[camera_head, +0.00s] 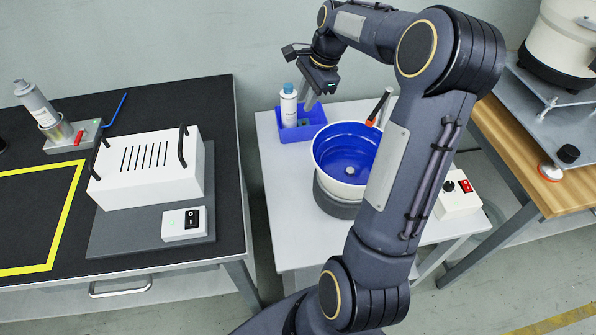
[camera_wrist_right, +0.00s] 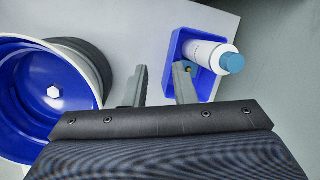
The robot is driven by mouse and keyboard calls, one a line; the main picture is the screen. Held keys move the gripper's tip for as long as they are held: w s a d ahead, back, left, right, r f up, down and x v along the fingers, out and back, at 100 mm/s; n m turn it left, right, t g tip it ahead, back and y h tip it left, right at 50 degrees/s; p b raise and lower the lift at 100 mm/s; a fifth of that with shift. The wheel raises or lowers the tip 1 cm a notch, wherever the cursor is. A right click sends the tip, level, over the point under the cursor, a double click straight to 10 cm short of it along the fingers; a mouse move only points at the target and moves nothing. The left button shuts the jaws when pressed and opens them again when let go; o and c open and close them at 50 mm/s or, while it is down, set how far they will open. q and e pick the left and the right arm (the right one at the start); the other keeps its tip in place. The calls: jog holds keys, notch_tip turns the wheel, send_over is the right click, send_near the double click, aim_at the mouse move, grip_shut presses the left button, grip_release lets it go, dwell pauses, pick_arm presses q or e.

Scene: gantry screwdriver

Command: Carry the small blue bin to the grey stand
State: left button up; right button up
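The small blue bin (camera_head: 287,131) sits at the back left of the light table, with a white bottle with a blue cap (camera_head: 288,104) standing in it. My right gripper (camera_head: 312,101) is above the bin's right side, fingers pointing down. In the right wrist view the fingers are apart with nothing gripped between them. One finger overlaps the bin (camera_wrist_right: 209,91) near the bottle (camera_wrist_right: 207,54); the other is outside it. I cannot tell whether either touches the wall. I cannot tell for sure which thing is the grey stand. My left gripper is out of view.
A large blue-lined bowl (camera_head: 345,150) on a dark grey round base stands beside the bin, close to my right gripper. A white box with a red switch (camera_head: 458,198) is at the table's right. A black bench (camera_head: 215,120) is left; a wooden table (camera_head: 500,125) with a grey platform is right.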

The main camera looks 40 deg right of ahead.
jog(key=s+a+r+n+t, duration=0.1)
jog(key=s+a+r+n, duration=0.2)
jog(key=s+a+n, duration=0.3)
jog(key=s+a+r+n+t, duration=0.1)
jog(key=s+a+r+n, duration=0.25)
jog(key=s+a, duration=0.35)
jog(key=s+a+f+n, duration=0.2)
jog(key=s+a+n, duration=0.2)
jog(key=s+a, duration=0.1)
jog(key=s+a+f+n+t+y, duration=0.1)
jog(key=s+a+f+n, duration=0.2)
jog(key=s+a+n, duration=0.1)
jog(key=shift+s+a+f+n+y, duration=0.3)
jog(key=shift+s+a+f+n, duration=0.1)
jog(key=shift+s+n, duration=0.15)
jog(key=shift+r, duration=0.15)
notch_tip(320, 180, up, 16)
jog(key=p, duration=1.6)
jog(key=shift+r, duration=0.2)
